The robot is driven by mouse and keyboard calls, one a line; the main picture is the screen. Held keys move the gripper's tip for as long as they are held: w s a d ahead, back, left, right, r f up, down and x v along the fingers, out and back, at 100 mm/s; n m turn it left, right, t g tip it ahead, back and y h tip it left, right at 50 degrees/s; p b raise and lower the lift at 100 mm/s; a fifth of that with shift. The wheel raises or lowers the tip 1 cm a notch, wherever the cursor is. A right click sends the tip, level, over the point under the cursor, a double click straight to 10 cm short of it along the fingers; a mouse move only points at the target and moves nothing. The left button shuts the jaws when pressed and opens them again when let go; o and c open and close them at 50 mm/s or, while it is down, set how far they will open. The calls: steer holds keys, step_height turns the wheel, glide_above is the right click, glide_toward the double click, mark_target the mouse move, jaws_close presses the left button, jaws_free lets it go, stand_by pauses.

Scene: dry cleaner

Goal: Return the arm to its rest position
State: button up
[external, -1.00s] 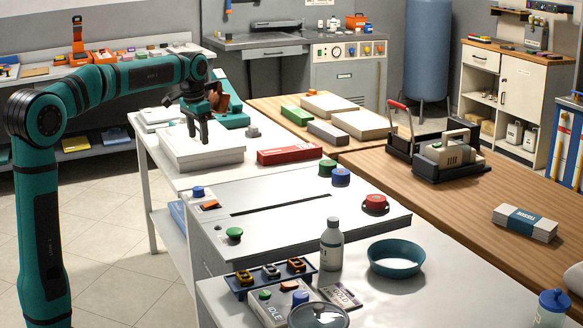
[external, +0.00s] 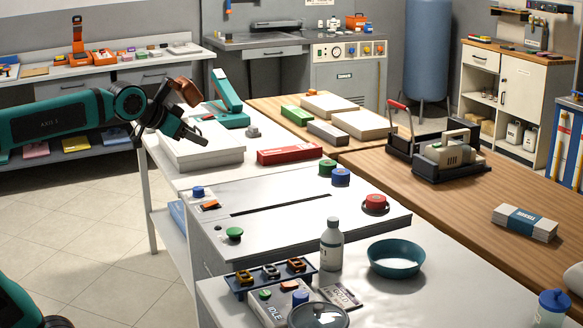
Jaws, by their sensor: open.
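My gripper (external: 197,137) is at the left of the external view, at the end of my teal and black arm (external: 60,118). It appears in front of the left end of the white table, by the white box-like block (external: 205,153). Its fingers are apart, with nothing between them. The arm reaches in from the left edge, low and nearly level. Whether the fingers touch the white block cannot be told from this angle.
The white table (external: 168,172) holds a teal device (external: 230,103) and a red box (external: 289,155). A white machine (external: 300,205) with coloured knobs stands in front. Shelves (external: 75,140) line the back left. Open tiled floor (external: 90,225) lies left of the table.

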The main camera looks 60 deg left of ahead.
steer(key=s+d+m+t+h, duration=0.1)
steer(key=s+d+t+h, duration=0.1)
steer(key=s+d+t, duration=0.4)
steer(key=s+d, duration=0.4)
steer(key=s, duration=0.3)
steer(key=shift+s+d+r+t+h, duration=0.3)
steer(key=shift+d+r+t, duration=0.1)
stand_by(2.2)
